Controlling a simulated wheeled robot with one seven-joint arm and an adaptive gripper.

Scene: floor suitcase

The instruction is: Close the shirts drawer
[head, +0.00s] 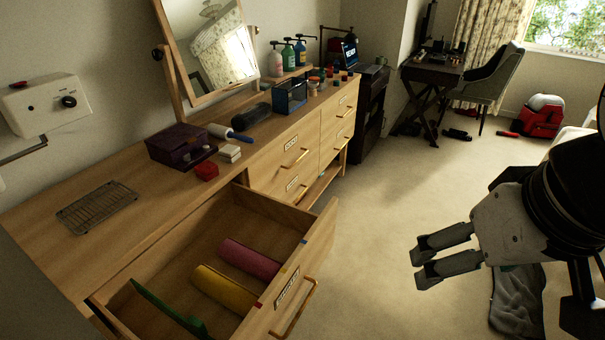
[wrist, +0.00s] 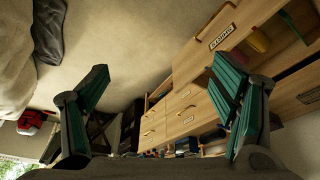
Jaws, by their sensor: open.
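The large drawer (head: 310,266) at the near end of the wooden dresser is pulled far out. Inside lie a pink roll (head: 250,259), a yellow roll (head: 224,288) and a green piece (head: 160,306). The drawer front also shows in the wrist view (wrist: 200,52), at upper right. My gripper (head: 420,262) is open and empty over the floor, to the right of the drawer and apart from it. Its two fingers (wrist: 158,72) are spread wide in the wrist view.
The other dresser drawers (head: 287,160) look shut. The dresser top holds a wire rack (head: 97,207), a purple box (head: 181,146), bottles and a mirror (head: 215,50). Dark cloth (head: 518,300) lies on the floor below my gripper. The carpet (head: 385,200) beside the dresser is clear.

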